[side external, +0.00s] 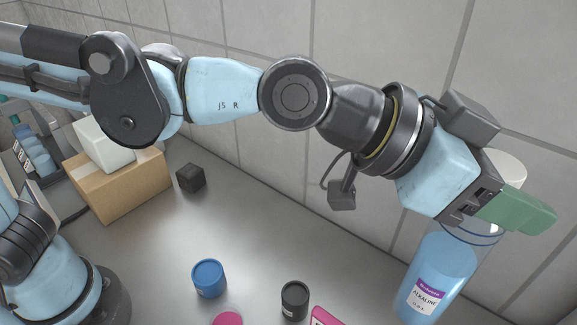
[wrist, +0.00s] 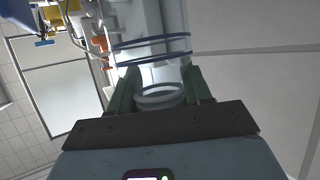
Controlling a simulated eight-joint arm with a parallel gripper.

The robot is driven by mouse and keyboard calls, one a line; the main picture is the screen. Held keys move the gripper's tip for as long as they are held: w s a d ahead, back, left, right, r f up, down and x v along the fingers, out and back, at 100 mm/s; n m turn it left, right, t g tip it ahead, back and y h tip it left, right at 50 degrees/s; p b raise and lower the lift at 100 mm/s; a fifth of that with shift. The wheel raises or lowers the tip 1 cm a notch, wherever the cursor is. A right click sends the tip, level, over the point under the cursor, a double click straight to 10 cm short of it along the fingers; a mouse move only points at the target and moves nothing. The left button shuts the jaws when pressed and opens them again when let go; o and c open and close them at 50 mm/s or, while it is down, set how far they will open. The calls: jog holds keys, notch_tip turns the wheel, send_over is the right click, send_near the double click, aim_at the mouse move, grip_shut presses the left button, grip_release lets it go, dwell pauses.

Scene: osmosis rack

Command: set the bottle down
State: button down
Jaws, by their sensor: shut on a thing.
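The bottle (side external: 432,282) is clear, with blue liquid, a purple and white ALKALINE label and a white cap (side external: 509,167). It stands at the right of the side external view, leaning in the picture. My gripper (side external: 513,208) is shut on its upper part, below the cap, and its green finger hides some of it. In the wrist view the bottle (wrist: 150,48), with blue rings, lies between my two green fingers (wrist: 160,88). The bottle's base is at the bottom edge of the side view, and I cannot tell whether it touches the bench.
The grey bench (side external: 245,225) holds a blue-lidded jar (side external: 208,278), a black jar (side external: 295,300), a pink round thing (side external: 227,318) and a dark cube (side external: 190,177). A cardboard box (side external: 120,185) bears a white block (side external: 104,142). A tiled wall (side external: 350,40) stands close behind the bottle.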

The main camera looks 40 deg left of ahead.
aim_at(467, 262)
jog(key=shift+w+d+f, duration=0.1)
jog(key=shift+d+f, duration=0.2)
jog(key=shift+f, duration=4.9)
jog(key=shift+c, duration=2.4)
grip_release()
